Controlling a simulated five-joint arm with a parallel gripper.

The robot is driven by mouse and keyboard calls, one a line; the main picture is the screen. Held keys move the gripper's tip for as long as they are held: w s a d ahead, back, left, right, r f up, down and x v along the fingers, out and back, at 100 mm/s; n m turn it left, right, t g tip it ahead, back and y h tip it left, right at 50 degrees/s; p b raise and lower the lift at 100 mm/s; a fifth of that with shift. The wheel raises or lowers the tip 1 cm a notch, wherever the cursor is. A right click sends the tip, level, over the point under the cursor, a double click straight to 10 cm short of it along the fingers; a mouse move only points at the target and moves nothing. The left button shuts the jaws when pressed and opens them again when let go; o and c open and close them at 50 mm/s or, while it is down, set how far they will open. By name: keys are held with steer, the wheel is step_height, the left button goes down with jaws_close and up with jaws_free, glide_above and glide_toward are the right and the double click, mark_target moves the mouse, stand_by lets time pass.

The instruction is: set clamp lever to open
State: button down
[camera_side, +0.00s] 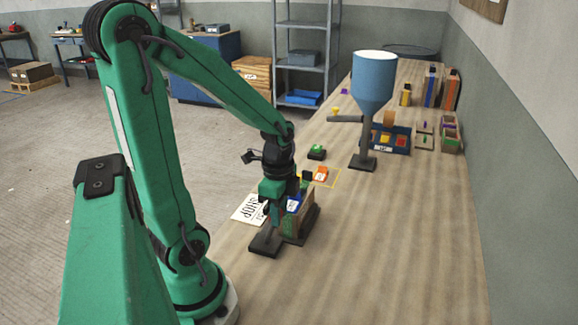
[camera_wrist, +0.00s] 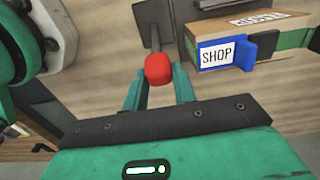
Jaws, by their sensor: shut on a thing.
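The clamp lever shows in the wrist view as a dark shaft (camera_wrist: 155,38) with a red knob (camera_wrist: 158,69) at its near end. The shaft rises from a dark base plate (camera_wrist: 150,10). My gripper (camera_wrist: 158,82) has its green fingers on both sides of the red knob and is shut on it. In the side view my gripper (camera_side: 272,208) points down over the dark base plate (camera_side: 265,246) on the bench. The lever and knob are mostly hidden there behind my gripper, so the lever's tilt is unclear.
A wooden box (camera_side: 301,222) with a blue SHOP label (camera_wrist: 215,56) stands close to the right of my gripper. A printed sheet (camera_side: 247,209) lies left. Farther back are an orange object (camera_side: 321,172) and a blue funnel on a stand (camera_side: 374,85). The bench's near right is clear.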

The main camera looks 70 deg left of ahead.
steer(key=shift+w+d+f, duration=0.35)
steer(key=shift+w+d, duration=0.2)
steer(key=shift+w+d+f, duration=0.35)
steer(key=shift+w+d, duration=0.15)
steer(key=shift+d, duration=0.05)
steer(key=c, duration=1.1)
jaws_free()
steer(key=shift+r, duration=3.9)
